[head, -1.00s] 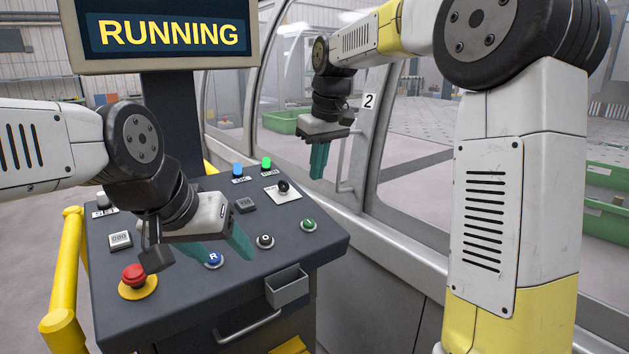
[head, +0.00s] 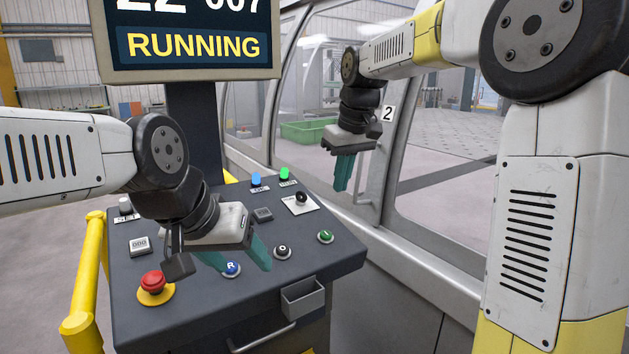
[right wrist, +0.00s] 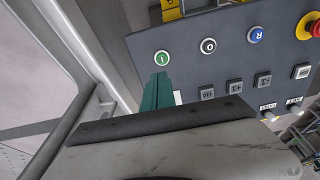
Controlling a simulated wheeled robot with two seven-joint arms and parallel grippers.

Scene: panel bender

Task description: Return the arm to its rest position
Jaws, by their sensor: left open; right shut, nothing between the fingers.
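My left gripper (head: 238,262) is open over the control console (head: 205,312), with teal fingers spread and nothing between them. One finger partly covers the blue R button (head: 231,269). My right gripper (head: 343,188) hangs fingers down in front of the enclosure window, to the right of the console. Its teal fingers are together and empty. In the right wrist view the shut fingers (right wrist: 157,92) appear just below the green button (right wrist: 162,58) in the picture; their height above the panel is unclear.
A screen (head: 192,45) reading RUNNING stands behind the console. The console carries a red emergency button (head: 152,282), a black button (head: 282,252) and a small bin (head: 303,298). A yellow rail (head: 88,275) is at left. The framed enclosure, labelled 2 (head: 387,113), borders the right side.

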